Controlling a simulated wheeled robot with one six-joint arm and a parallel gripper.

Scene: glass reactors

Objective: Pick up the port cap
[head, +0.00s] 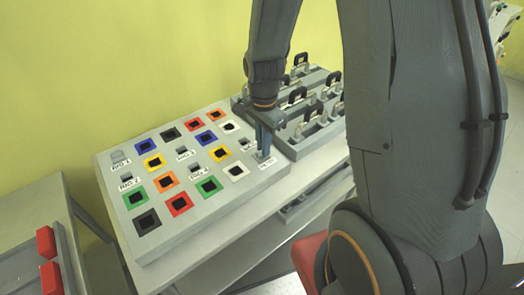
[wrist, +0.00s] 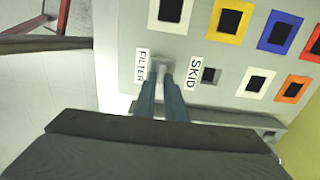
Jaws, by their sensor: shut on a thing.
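My gripper (head: 263,152) points down at the near right edge of the grey panel (head: 222,203). In the wrist view its two blue-grey fingers (wrist: 162,77) are closed around a small pale grey piece, which looks like the port cap (wrist: 158,65). The piece sits between the FILTER label (wrist: 142,70) and the SKID label (wrist: 194,75), at the panel face. The fingers hide most of it, and I cannot tell whether it is seated or lifted. A dark square opening (wrist: 209,76) lies just beyond the SKID label.
The panel carries several coloured frames with black centres and small ports labelled RIG. A light grey block (head: 117,157) sits by RIG-1. Behind my gripper stands a grey rack (head: 310,131) with several black-handled items. A lower table with red blocks (head: 46,241) is at left.

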